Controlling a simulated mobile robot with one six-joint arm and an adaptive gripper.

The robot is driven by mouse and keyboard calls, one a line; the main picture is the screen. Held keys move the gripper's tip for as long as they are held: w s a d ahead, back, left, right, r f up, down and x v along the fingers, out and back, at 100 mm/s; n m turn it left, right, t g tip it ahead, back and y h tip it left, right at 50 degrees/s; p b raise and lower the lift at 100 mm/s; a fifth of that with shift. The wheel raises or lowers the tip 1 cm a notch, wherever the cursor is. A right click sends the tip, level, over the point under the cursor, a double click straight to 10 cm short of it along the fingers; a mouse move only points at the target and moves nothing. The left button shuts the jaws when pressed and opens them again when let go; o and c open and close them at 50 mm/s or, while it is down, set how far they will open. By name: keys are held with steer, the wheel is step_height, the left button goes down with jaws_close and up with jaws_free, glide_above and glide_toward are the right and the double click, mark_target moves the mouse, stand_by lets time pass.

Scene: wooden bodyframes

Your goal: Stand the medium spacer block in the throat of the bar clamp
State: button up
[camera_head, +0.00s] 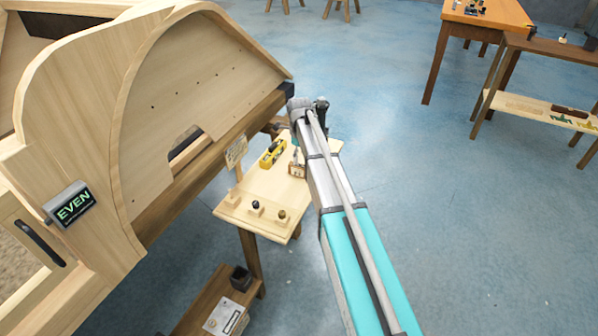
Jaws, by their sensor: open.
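On a small pale wooden table (232,213) stand several small wooden blocks with round knobs: a left one (234,198), a middle one (256,208) and a right one (281,216). They look alike in size, so I cannot tell which is the medium spacer block. Behind them lies a yellow tool with dark parts (272,153), possibly the bar clamp; its throat is too small to make out. My gripper (296,152) hangs at the far end of my arm, near the yellow tool's right side. It is open, and my arm partly hides it. No block shows in it.
A small brown-framed item (297,170) stands beside my arm. A label plate (236,151) is near the table's left edge. A large curved wooden body frame (75,120) with an EVEN display (73,204) borders the left. Open floor (480,230) lies right.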

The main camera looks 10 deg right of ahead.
mark_target(299, 165)
steer(key=shift+f, duration=0.1)
steer(key=f+b, duration=0.3)
steer(key=shift+s+a+f+b, duration=0.2)
steer(key=shift+s+b, duration=0.1)
steer(key=shift+f+b, duration=0.85)
steer(key=shift+c, duration=0.2)
jaws_close()
